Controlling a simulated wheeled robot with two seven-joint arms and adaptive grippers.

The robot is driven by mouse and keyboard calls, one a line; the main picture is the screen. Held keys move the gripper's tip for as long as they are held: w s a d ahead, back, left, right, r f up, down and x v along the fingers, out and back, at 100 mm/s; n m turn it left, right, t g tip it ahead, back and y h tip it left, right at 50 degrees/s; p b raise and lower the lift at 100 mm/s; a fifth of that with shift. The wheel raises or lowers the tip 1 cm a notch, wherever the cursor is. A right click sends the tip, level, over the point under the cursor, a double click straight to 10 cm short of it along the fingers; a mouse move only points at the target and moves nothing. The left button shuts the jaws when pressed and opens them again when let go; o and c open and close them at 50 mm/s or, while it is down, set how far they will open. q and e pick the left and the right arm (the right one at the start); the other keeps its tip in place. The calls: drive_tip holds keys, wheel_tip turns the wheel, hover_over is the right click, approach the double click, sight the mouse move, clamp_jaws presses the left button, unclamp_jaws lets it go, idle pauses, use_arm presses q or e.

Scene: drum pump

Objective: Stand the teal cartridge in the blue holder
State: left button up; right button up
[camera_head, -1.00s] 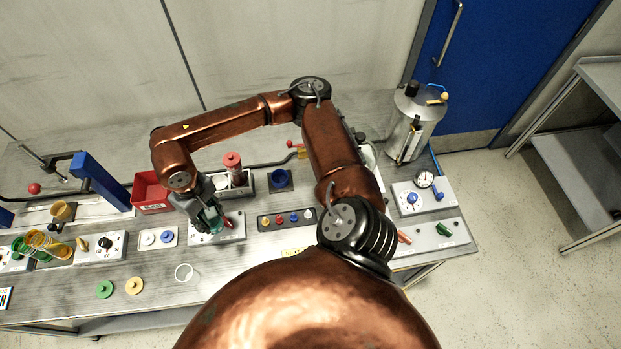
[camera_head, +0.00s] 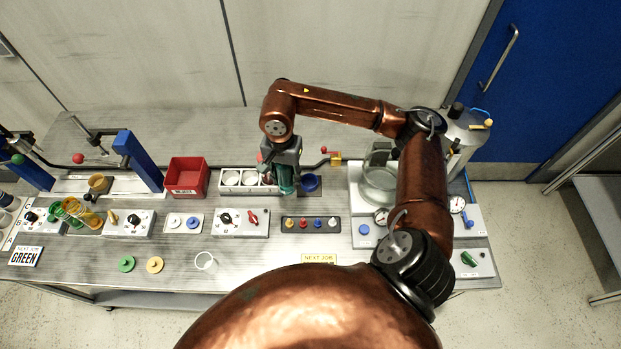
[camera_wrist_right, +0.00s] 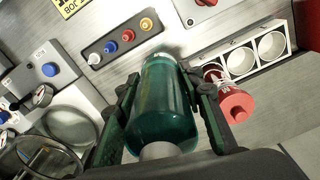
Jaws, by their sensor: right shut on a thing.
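My right gripper (camera_head: 284,186) is shut on the teal cartridge (camera_head: 287,178), just left of the blue holder (camera_head: 311,183) in the head view. In the right wrist view the teal cartridge (camera_wrist_right: 163,108) lies between both fingers of the gripper (camera_wrist_right: 165,100). In the head view it hangs roughly upright; its lower end is partly covered by the gripper, so I cannot tell its height over the table. The blue holder shows an open top and looks empty. I cannot make it out in the wrist view. My left gripper is not in view.
A white rack (camera_wrist_right: 240,62) with round openings and a red cartridge (camera_wrist_right: 236,106) are close beside the gripper. A red bin (camera_head: 187,178) stands left. A glass vessel (camera_head: 379,186) stands right of the holder. A panel of coloured knobs (camera_head: 311,224) lies in front.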

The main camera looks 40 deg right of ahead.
drive_tip(key=w+d+f+p, duration=0.1)
drive_tip(key=d+f, duration=0.3)
drive_tip(key=w+d+f+p, duration=0.1)
drive_tip(key=d+f, duration=0.2)
drive_tip(key=f, duration=0.1)
drive_tip(key=w+d+f+p, duration=0.1)
drive_tip(key=d+f, duration=0.3)
drive_tip(key=shift+w+d, duration=0.1)
drive_tip(key=shift+d, duration=0.25)
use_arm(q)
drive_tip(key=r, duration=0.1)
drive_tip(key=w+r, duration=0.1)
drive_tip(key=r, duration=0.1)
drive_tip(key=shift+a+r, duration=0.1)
use_arm(e)
drive_tip(key=shift+f, duration=0.1)
drive_tip(key=shift+f+b, duration=0.6)
drive_tip(key=shift+b, duration=0.25)
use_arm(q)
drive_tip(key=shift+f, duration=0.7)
use_arm(e)
drive_tip(key=o, duration=1.3)
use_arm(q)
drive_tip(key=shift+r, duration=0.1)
use_arm(e)
drive_tip(key=shift+o, duration=0.2)
drive_tip(key=shift+r, duration=0.1)
